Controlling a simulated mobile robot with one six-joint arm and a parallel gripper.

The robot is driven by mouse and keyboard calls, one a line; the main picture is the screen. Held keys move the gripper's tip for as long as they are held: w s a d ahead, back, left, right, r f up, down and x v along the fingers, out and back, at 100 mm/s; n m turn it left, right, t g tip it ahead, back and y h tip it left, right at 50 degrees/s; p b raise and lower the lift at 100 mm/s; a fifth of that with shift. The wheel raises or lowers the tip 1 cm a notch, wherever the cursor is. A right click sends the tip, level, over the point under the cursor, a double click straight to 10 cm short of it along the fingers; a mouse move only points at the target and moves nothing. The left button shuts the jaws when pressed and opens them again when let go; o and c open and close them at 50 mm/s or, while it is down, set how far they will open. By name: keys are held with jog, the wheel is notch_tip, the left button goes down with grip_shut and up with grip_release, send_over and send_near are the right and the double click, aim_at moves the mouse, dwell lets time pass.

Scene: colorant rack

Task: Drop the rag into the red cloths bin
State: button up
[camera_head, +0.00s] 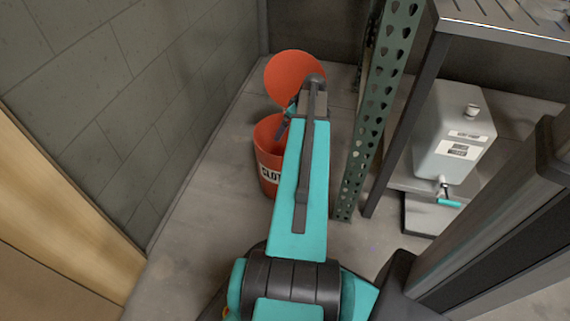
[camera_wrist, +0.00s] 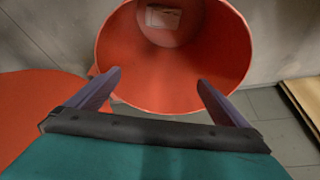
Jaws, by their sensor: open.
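The red cloths bin (camera_head: 267,177) stands on the floor near the wall, with part of a white label showing on its front. Its round red lid (camera_head: 294,72) is raised behind it. In the wrist view the bin's open mouth (camera_wrist: 175,85) faces the camera, and the lid (camera_wrist: 35,110) lies to the left. My gripper (camera_wrist: 160,76) is open, its two purple fingers apart over the bin's near rim, with nothing between them. A small pale patch (camera_wrist: 163,17) shows deep in the bin; I cannot tell whether it is the rag. No rag is clearly visible elsewhere.
A green perforated rack post (camera_head: 375,120) stands right of the bin. A grey container with a tap (camera_head: 455,135) sits further right under a metal shelf (camera_head: 500,22). The block wall (camera_head: 130,100) is close on the left, with a wooden panel (camera_head: 50,220) in front.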

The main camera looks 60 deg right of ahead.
jog(key=p+v, duration=0.4)
jog(key=v, duration=0.9)
jog(key=shift+r, duration=0.2)
jog(key=shift+s, duration=0.1)
dwell(0.3)
